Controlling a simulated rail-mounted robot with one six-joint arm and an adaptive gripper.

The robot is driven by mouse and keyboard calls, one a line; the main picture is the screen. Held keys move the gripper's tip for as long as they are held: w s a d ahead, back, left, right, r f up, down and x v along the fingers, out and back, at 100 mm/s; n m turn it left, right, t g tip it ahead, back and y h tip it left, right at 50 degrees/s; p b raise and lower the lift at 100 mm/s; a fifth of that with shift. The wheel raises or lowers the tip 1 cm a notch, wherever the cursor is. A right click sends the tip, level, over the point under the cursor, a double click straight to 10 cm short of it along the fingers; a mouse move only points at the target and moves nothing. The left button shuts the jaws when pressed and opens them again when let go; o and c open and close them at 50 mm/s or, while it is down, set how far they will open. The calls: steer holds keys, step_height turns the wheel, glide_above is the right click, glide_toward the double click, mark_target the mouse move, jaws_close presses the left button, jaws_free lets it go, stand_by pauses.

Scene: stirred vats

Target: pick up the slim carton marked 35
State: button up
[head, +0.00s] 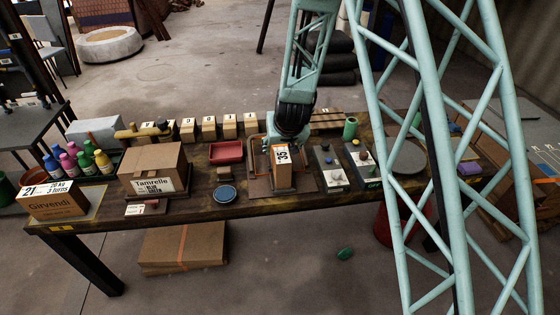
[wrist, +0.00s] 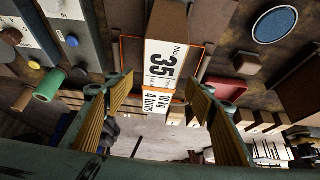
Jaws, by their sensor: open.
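The slim carton marked 35 (head: 282,168) stands upright on a brown board near the middle of the bench, its white label with "35" showing. It also shows in the wrist view (wrist: 166,50), top centre, with an orange wire frame around it. My gripper (head: 286,143) is just above and behind the carton in the head view, its fingers mostly hidden by the dark wrist. In the wrist view my gripper (wrist: 162,82) is open, with one yellow-padded finger on each side of the carton's labelled end. Whether the fingers touch the carton, I cannot tell.
Left of the carton are a red tray (head: 226,152), a small brown block (head: 224,173) and a blue disc (head: 225,193). Grey control boxes (head: 328,170) and a green cylinder (head: 350,128) stand to the right. A Tamrelle box (head: 152,166) and bottles (head: 77,155) are farther left.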

steer(key=shift+x, duration=1.15)
steer(key=shift+b+x, duration=0.65)
steer(key=shift+x, duration=1.95)
steer(key=shift+c, duration=0.4)
steer(key=shift+r, duration=0.1)
steer(key=c, duration=1.3)
